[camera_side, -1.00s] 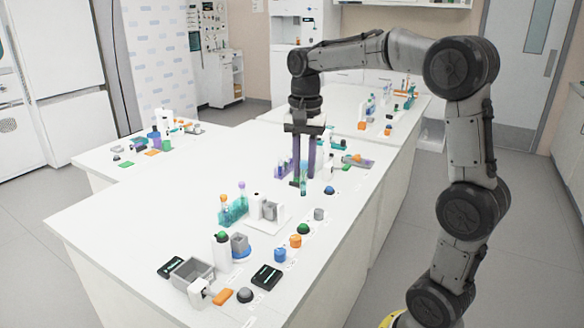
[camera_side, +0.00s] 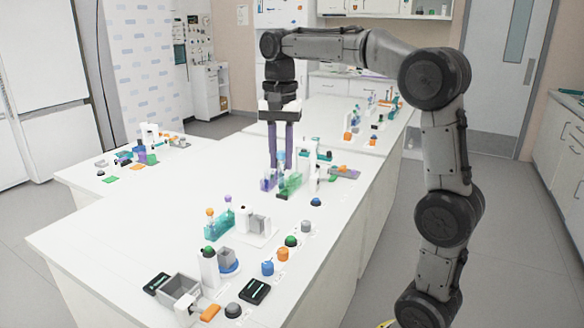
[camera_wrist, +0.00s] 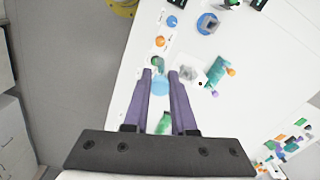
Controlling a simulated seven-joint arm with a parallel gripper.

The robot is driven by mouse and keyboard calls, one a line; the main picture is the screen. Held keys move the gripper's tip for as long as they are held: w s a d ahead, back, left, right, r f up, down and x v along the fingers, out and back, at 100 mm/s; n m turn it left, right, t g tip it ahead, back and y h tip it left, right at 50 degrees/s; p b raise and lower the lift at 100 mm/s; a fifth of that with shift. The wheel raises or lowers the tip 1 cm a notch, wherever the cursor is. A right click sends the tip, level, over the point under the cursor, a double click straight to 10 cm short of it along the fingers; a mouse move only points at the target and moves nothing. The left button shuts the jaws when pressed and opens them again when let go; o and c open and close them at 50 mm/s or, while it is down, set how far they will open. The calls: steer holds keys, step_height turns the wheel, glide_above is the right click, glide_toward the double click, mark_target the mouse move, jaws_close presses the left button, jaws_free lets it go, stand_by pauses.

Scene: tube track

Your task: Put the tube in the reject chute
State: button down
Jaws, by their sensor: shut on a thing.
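My gripper (camera_side: 281,161) is shut on a tube (camera_side: 281,155) with a pale blue top, above the long white table. In the wrist view, the pale blue round top (camera_wrist: 160,86) shows between the two purple fingers of my gripper (camera_wrist: 160,73). Most of the tube's body is hidden. A purple rack (camera_side: 268,180) and a green rack (camera_side: 290,185) stand on the table below the gripper. A grey open box (camera_side: 180,287) stands at the table's near left end; I cannot tell whether it is the reject chute.
A teal rack (camera_side: 218,223) with orange- and purple-topped tubes stands in the table's middle, beside a white-and-grey device (camera_side: 256,224). Coloured buttons (camera_side: 282,254) line the right edge. A black panel (camera_side: 254,291) lies near the front.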

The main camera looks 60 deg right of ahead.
steer(key=w+a+n, duration=0.3)
steer(key=w+a, duration=0.4)
steer(key=a, duration=0.4)
steer(key=w+a+n, duration=0.2)
steer(key=w+a, duration=0.5)
steer(key=a, duration=0.4)
step_height(320, 180, down, 18)
steer(key=shift+s+d, duration=0.2)
steer(key=shift+d, duration=0.1)
steer(key=shift+f, duration=1.35)
steer(key=c, duration=0.7)
jaws_free()
steer(key=shift+o, duration=0.2)
